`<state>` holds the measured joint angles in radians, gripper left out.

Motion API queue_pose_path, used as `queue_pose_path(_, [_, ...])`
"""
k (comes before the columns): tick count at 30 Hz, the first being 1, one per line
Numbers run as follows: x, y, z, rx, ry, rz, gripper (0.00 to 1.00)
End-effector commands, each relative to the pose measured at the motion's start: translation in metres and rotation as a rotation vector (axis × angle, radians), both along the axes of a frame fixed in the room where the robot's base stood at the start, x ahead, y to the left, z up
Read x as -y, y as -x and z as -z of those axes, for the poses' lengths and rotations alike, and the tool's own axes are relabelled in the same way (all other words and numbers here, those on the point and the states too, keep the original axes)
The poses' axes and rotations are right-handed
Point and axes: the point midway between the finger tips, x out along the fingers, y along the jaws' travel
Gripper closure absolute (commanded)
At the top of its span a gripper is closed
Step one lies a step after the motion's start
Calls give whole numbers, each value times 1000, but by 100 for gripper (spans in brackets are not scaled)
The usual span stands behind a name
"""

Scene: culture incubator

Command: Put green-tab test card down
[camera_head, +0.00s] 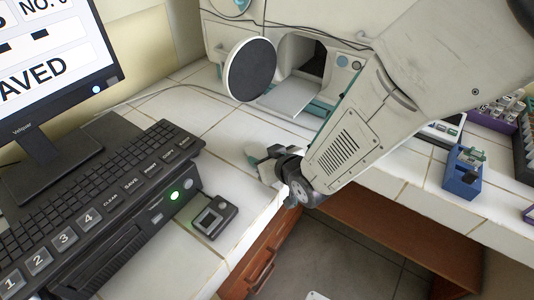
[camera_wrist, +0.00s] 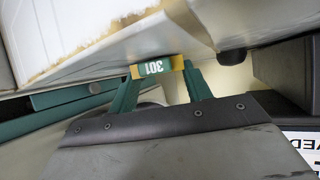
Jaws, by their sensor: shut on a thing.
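My gripper (camera_head: 262,158) is over the front part of the white tiled counter, left of my wrist. In the wrist view my gripper (camera_wrist: 158,76) shows two green fingers shut on the green-tab test card (camera_wrist: 153,68). The card's end is green with yellowish ends and carries the white number 301, upside down in the picture. Most of the card is hidden behind this end. The counter's edge shows close behind it; I cannot tell whether the card touches the counter. I cannot make the card out in the head view.
A keyed console (camera_head: 100,205) and monitor (camera_head: 45,75) stand left, with a small dark device (camera_head: 213,217) beside the console. An open machine with a round door (camera_head: 250,69) and extended shelf (camera_head: 290,97) is behind. A blue holder (camera_head: 462,180) stands right. Tiles (camera_head: 225,135) between are clear.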

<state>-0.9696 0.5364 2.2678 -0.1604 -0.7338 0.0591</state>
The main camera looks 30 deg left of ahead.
Motion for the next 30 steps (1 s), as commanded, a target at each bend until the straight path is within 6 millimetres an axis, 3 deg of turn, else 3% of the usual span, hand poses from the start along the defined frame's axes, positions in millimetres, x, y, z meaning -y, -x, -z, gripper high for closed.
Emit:
queue_pose_path(6, [0,0,3,0,1,0,76])
queue_pose_path(7, [0,0,3,0,1,0,48])
queue_pose_path(9, [0,0,3,0,1,0,29])
queue_pose_path(20, [0,0,-2,0,-1,0,29])
queue_pose_path(30, [50,26,-32,0,-1,1,29])
